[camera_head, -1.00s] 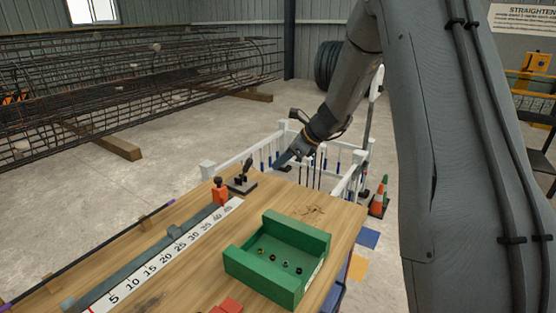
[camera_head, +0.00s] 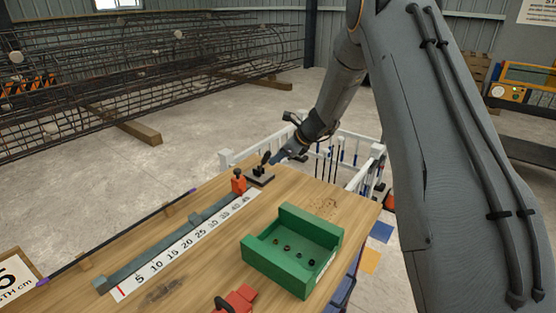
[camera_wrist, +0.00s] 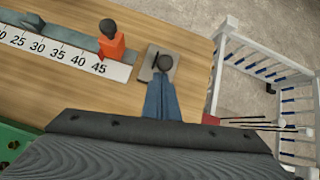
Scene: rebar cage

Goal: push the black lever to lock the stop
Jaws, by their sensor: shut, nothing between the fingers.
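The black lever (camera_head: 265,158) stands on a small grey base plate (camera_head: 260,177) near the far edge of the wooden table. The wrist view shows its round knob (camera_wrist: 166,63) just beyond the tips of my blue fingers. The orange stop (camera_head: 239,184) with a dark knob sits at the high-number end of the ruler, left of the lever; it also shows in the wrist view (camera_wrist: 111,42). My gripper (camera_head: 278,157) is shut and empty, close to the right of the lever. I cannot tell whether the fingertips touch it.
A grey rail and ruler (camera_head: 185,242) run along the table. A green box (camera_head: 290,250) holding several small dark pieces and a red block (camera_head: 237,300) are nearer. A white railing (camera_head: 228,160) stands behind the table, beside my gripper. A dark rod (camera_head: 120,235) lies at left.

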